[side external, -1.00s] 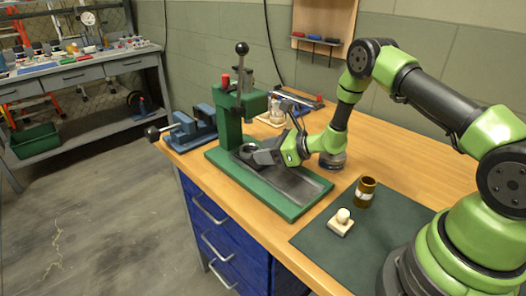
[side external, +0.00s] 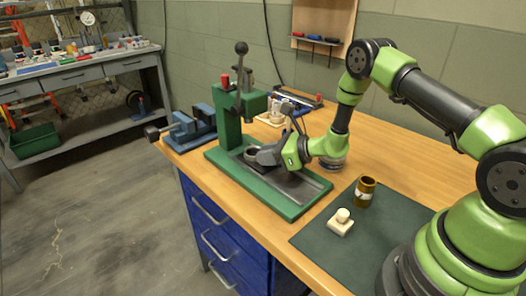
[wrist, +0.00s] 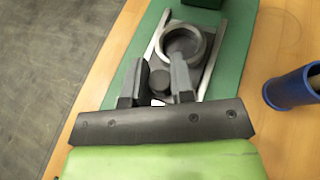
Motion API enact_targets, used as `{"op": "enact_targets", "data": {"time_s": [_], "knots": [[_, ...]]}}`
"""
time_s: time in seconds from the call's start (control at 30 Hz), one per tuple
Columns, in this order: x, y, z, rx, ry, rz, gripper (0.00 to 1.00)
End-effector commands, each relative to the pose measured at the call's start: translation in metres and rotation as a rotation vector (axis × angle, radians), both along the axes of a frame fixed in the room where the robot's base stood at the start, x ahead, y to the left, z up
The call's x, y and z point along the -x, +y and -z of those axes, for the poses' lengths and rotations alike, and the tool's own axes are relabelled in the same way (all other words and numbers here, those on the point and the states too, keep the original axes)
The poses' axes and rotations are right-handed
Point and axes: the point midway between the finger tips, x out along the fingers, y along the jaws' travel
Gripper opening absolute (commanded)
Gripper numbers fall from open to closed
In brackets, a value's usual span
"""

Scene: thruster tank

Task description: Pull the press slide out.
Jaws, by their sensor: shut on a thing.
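The green arbor press (side external: 230,125) stands on the wooden bench with its lever up. Its slide carries a grey ring-shaped nest (wrist: 187,42) between two metal rails on the green base (side external: 292,210). In the side view the nest is partly hidden by my gripper (side external: 262,154). In the wrist view, my gripper (wrist: 160,84) is shut on the dark round knob (wrist: 159,80) of the slide, one finger on each side. The nest lies just beyond the fingertips, in front of the press column.
A blue tube (wrist: 293,88) stands to the right in the wrist view. A brown cup (side external: 365,191) and a pale knobbed block (side external: 341,222) stand on the dark mat (side external: 375,235). A blue vise (side external: 188,130) sits left of the press. The base's front end is clear.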

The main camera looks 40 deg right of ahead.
Motion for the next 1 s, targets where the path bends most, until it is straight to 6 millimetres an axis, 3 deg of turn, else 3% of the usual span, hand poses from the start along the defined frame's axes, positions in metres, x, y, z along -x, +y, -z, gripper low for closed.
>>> {"op": "enact_targets", "data": {"time_s": [0.43,0.6,0.87,0.9,1.0], "knots": [[0.095,-0.001,0.002,-0.002,0.012,0.007,0.00],[0.107,-0.001,0.001,0.000,0.008,0.007,0.00],[0.108,0.000,0.001,-0.001,0.009,0.002,0.00],[0.108,0.001,0.001,-0.001,0.009,0.002,0.25],[0.108,0.000,0.001,-0.001,0.008,0.002,0.48]]}}
